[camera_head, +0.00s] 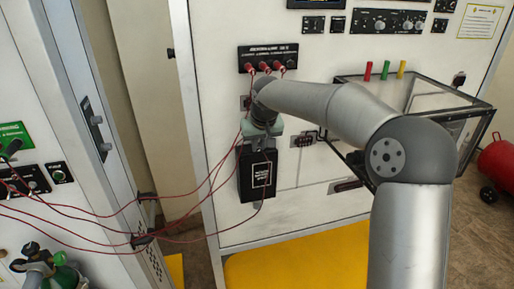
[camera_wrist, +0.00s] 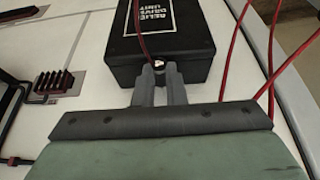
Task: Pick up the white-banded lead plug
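The white-banded lead plug (camera_wrist: 158,66) shows in the wrist view as a small pale and dark end on a red lead, in front of the black drive unit box. My gripper (camera_wrist: 159,72) has its two grey fingers close together on either side of the plug, with no clear gap at the tips. It looks shut on the plug. The plug's lower part is hidden between the fingers. In the head view my gripper (camera_head: 259,142) is just above the black box (camera_head: 256,178), and the plug cannot be made out there.
Red leads (camera_head: 205,190) sag between the left cabinet and the panel. Several red plugs (camera_head: 265,67) sit in the black strip above my gripper. A clear case (camera_head: 440,92) juts out at right. A yellow mat (camera_head: 300,262) lies below.

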